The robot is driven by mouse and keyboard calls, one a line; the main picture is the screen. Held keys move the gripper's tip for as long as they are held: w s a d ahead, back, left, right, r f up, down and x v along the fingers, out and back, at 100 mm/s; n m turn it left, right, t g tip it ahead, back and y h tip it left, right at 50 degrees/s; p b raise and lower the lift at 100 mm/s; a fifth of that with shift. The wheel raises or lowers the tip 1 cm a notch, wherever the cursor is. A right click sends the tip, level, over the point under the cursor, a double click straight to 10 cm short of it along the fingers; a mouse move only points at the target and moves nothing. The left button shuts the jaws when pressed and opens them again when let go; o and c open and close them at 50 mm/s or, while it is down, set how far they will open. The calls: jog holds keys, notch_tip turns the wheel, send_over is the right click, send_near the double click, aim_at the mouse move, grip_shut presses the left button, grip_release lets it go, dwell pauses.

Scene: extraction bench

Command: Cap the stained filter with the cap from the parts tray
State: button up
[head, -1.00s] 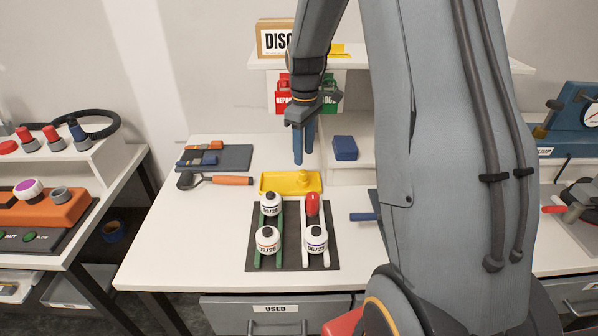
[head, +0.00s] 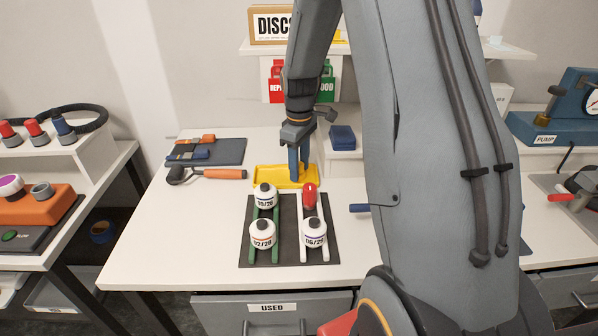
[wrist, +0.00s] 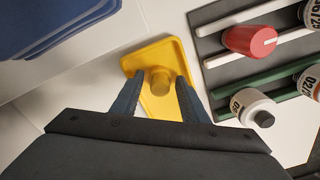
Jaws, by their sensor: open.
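The yellow parts tray (head: 268,180) lies on the bench behind the filter rack. A yellow cap (wrist: 160,80) stands in it in the wrist view. My gripper (head: 298,176) is open and points down at the tray, its fingers (wrist: 159,84) on either side of the cap; I cannot tell whether they touch it. In the head view the fingers hide the cap. A red cylinder (head: 309,197) is at the back right. I cannot tell which is stained.
The dark rack mat (head: 288,248) carries green and white rails. A blue box (head: 342,138) stands behind the tray to the right. An orange-handled tool (head: 225,173) and a dark mat (head: 225,151) lie to the left. The bench's front left is clear.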

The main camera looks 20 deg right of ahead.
jog(key=shift+c, duration=0.2)
jog(key=shift+r, duration=0.15)
jog(key=c, duration=1)
